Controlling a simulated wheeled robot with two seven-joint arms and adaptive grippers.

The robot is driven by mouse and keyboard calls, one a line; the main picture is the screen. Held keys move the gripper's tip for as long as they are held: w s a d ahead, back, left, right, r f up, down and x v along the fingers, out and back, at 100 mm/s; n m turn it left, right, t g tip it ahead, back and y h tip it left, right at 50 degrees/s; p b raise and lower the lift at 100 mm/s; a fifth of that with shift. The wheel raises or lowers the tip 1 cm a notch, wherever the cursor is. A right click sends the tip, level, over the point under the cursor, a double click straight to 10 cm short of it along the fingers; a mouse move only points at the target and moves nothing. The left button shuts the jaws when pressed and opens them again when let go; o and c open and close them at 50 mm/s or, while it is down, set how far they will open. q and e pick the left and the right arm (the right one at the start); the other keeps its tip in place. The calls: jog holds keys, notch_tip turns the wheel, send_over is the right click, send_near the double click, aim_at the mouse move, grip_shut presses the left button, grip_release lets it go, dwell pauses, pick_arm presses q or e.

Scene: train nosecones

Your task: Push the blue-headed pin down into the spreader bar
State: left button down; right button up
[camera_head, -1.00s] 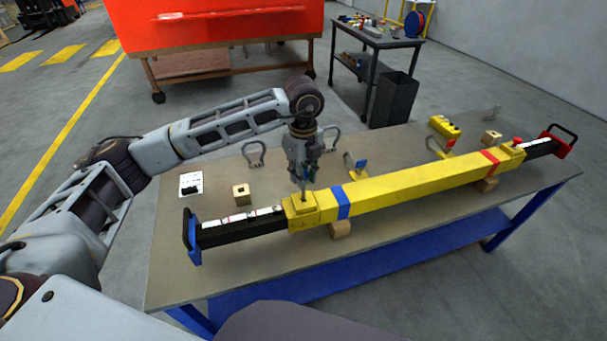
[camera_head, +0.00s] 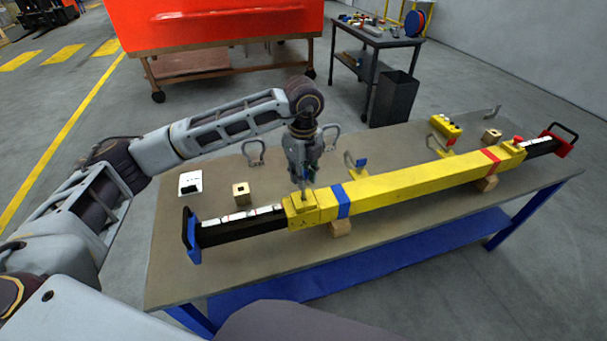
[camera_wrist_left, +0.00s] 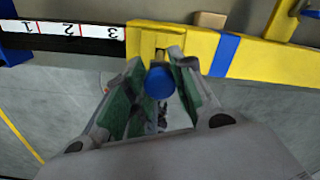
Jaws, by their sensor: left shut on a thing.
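The yellow spreader bar (camera_head: 405,188) lies along the workbench, with a blue band near its left end and a red band near its right end. A black inner bar (camera_head: 240,228) with a white numbered scale extends from its left end. My left gripper (camera_head: 304,187) points down over the yellow collar (camera_head: 301,211) at that end. In the left wrist view the blue-headed pin (camera_wrist_left: 160,82) sits between the green-padded fingers of my left gripper (camera_wrist_left: 155,85), which is shut on it. The pin's lower part and its depth in the collar are hidden. My right gripper is out of view.
The workbench (camera_head: 215,275) carries a wooden block with a hole (camera_head: 241,194), a white card (camera_head: 190,184), metal shackles and a yellow control box (camera_head: 445,126). A yellow bracket with a blue tip (camera_head: 356,164) stands behind the bar. The bench front is clear.

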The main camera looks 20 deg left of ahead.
aim_at(304, 199)
pick_arm(q)
jog(key=shift+f+b, duration=2.4)
jog(key=shift+f, duration=0.85)
dwell(2.2)
jog(key=c, duration=1.1)
grip_release()
jog(key=shift+r, duration=6)
